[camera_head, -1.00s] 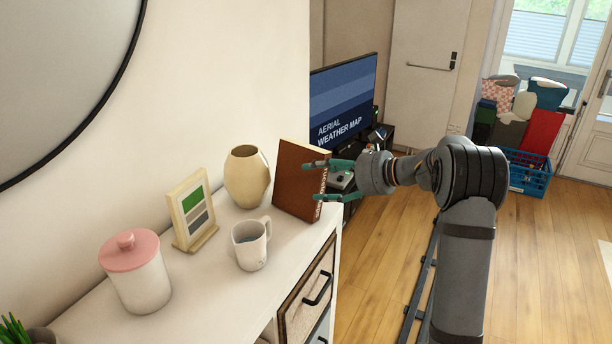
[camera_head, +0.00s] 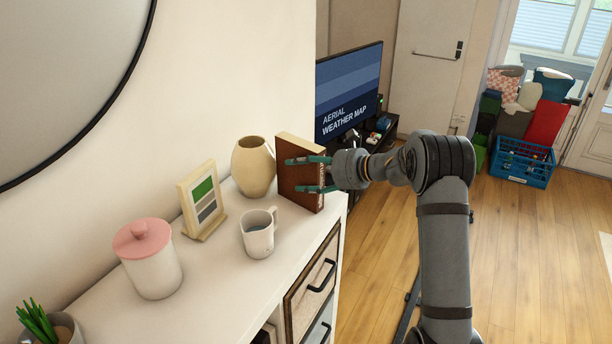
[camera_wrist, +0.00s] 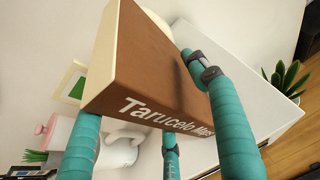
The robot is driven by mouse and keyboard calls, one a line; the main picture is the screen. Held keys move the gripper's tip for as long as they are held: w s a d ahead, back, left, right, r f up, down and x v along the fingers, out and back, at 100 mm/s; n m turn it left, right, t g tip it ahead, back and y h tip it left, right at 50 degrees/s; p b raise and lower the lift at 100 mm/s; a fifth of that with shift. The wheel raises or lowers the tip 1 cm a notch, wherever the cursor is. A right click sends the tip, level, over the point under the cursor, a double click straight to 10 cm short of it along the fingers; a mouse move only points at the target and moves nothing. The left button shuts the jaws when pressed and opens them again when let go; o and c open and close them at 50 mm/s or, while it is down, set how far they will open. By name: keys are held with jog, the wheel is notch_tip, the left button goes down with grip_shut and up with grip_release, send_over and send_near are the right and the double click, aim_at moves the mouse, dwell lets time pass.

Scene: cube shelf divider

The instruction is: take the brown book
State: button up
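The brown book (camera_head: 300,174) stands upright at the far right end of the white cabinet top, beside the beige vase. In the wrist view the book (camera_wrist: 150,65) fills the middle, with pale page edges on its left and white spine lettering facing me. My gripper (camera_head: 293,175) is at the book, its teal fingers spread one above the other across the near cover. In the wrist view one finger lies along the right side of the book, with the others at its left and below. Firm contact is not visible.
A beige vase (camera_head: 253,166) stands close left of the book. A white mug (camera_head: 259,234), a picture frame (camera_head: 202,201) and a pink-lidded jar (camera_head: 150,262) stand nearer. A potted plant (camera_head: 50,328) is at the near end. A television (camera_head: 348,92) stands beyond the cabinet.

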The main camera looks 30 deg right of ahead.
jog(key=c, duration=1.4)
grip_shut()
jog(key=shift+r, duration=0.15)
